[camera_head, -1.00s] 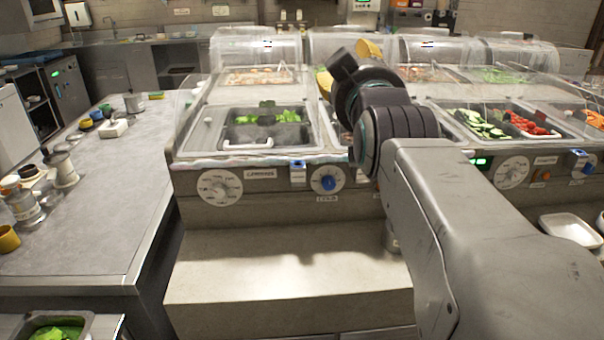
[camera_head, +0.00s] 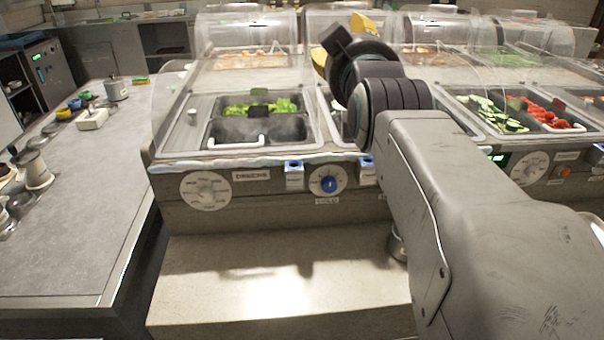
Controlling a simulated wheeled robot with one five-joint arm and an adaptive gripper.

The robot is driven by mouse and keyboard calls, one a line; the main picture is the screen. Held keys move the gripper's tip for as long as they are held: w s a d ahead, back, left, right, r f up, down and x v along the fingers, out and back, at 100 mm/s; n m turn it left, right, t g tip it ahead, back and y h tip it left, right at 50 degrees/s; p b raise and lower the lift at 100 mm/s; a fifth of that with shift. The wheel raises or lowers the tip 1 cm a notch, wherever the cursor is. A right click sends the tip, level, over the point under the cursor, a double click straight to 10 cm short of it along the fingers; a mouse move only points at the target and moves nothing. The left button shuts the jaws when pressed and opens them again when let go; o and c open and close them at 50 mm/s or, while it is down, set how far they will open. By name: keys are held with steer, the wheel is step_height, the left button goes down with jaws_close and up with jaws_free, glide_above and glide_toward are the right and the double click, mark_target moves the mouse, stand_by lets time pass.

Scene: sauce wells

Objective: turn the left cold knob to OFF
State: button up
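The blue cold knob (camera_head: 328,184) sits on a round white dial on the front panel of the left sauce counter, with a label below it that seems to read COLD. Its pointer looks roughly upright, but the dial marks are too small to read. My gripper (camera_head: 341,42) is above and behind the knob in the picture, over the counter's wells and apart from the knob. Yellow parts of it show on two sides of a dark block. Its fingertips are hidden behind my wrist, so I cannot tell whether it is open.
A large white dial (camera_head: 206,190) is left of the knob. Blue-and-white pieces (camera_head: 293,175) flank the knob along the panel's upper edge. Clear covers (camera_head: 246,30) stand over the wells. A bare ledge (camera_head: 270,285) juts out below the panel. My arm hides the panel to the right.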

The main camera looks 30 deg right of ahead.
steer(key=b, duration=3.3)
glide_toward(329, 186)
steer(key=x, duration=0.2)
steer(key=shift+x, duration=3.65)
steer(key=shift+f, duration=0.2)
steer(key=shift+c, duration=0.2)
steer(key=shift+s, duration=0.1)
jaws_close()
steer(key=shift+n, duration=2.9)
steer(key=shift+r, duration=0.1)
